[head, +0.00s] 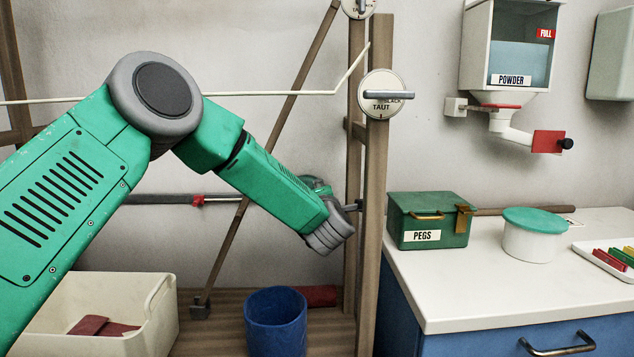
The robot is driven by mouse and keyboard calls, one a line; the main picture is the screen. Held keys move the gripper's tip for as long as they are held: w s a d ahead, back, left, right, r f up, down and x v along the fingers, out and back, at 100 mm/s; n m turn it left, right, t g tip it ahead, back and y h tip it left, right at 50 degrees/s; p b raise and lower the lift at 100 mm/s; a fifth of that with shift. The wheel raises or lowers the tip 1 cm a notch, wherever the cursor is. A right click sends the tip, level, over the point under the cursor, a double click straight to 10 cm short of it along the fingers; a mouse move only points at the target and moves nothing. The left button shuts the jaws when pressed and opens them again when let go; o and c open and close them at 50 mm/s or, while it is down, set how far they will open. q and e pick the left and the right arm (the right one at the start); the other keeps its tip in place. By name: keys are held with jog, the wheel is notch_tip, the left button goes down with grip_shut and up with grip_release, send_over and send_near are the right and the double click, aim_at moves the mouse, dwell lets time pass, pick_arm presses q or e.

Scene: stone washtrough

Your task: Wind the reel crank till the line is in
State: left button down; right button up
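A pale line (240,94) runs from the left edge across the wall, then bends up to the top of the wooden post (378,170). A round white dial (381,103) on the post is marked SLACK and TAUT, with a grey pointer lying level across it. My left arm reaches in from the left. My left gripper (322,190) is mostly hidden behind its own wrist, beside the post. A short dark rod end (351,207) shows between the wrist and post; I cannot tell if it belongs to the crank. No reel is clearly visible. My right gripper is out of view.
A blue bucket (275,320) and a cream bin (150,325) stand low in front. On the right, a white counter (465,290) holds a green PEGS box (429,222) and a lidded tub (532,240). A POWDER dispenser (508,50) hangs above.

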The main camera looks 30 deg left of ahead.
pick_arm(q)
jog(key=s+a+f+m+p, duration=0.15)
jog(key=f+m+p, duration=0.35)
jog(key=m, duration=1)
jog(key=s+a+f+m+p, duration=0.15)
jog(key=f+m+p, duration=0.3)
jog(key=m, duration=0.95)
notch_tip(320, 180, up, 10)
jog(key=a+m+p, duration=0.2)
jog(key=m, duration=2.6)
jog(key=shift+s+a+p, duration=0.15)
jog(key=shift+p, duration=0.25)
